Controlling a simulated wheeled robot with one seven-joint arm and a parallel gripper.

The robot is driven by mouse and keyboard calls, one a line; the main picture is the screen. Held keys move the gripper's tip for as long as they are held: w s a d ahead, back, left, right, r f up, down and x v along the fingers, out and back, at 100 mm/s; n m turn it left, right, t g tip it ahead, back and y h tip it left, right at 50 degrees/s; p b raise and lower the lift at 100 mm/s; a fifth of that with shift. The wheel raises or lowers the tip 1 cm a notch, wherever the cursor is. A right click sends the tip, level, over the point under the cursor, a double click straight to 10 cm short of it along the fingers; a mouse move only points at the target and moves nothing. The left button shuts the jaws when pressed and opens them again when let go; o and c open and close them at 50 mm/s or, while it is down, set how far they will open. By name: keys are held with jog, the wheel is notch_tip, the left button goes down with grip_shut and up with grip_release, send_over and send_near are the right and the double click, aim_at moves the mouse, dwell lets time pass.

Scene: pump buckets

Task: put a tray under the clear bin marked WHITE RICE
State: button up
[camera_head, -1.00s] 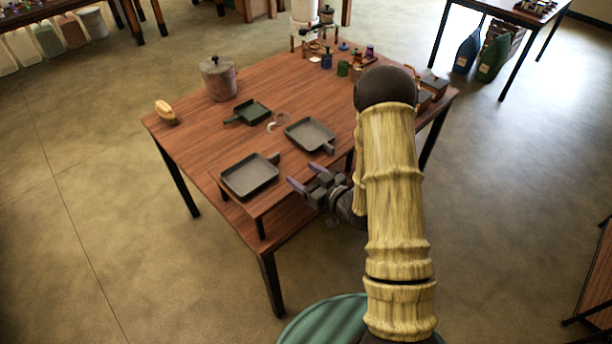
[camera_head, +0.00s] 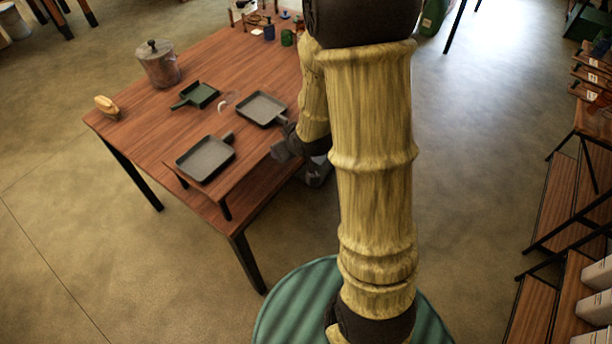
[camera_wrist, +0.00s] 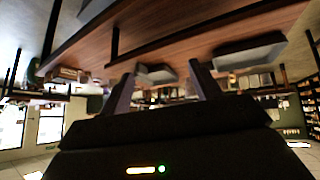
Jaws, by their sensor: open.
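Two grey square trays with handles lie on the wooden table: a near tray (camera_head: 205,158) and a far tray (camera_head: 262,109). A smaller dark green tray (camera_head: 200,95) lies behind them. A grey tray (camera_wrist: 250,52) shows beyond the right finger. No WHITE RICE label can be read; part of a pale bin (camera_head: 12,22) shows at the top left.
The table (camera_head: 150,120) also holds a lidded pot (camera_head: 159,65), a brush (camera_head: 107,106) and small bottles (camera_head: 269,30). White containers (camera_head: 597,275) and wooden shelving (camera_head: 565,215) stand at the right.

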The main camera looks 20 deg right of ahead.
jog(key=s+r+m+g, duration=0.1)
jog(key=s+r+g, duration=0.1)
jog(key=s, duration=0.5)
jog(key=s+r+m+g, duration=0.2)
jog(key=s+r+g, duration=0.1)
jog(key=s, duration=0.4)
jog(key=shift+s+a+h, duration=0.2)
jog(key=shift+a+h, duration=0.15)
jog(key=shift+h, duration=0.05)
jog(key=c, duration=0.5)
jog(key=shift+c, duration=0.2)
jog(key=shift+w, duration=0.15)
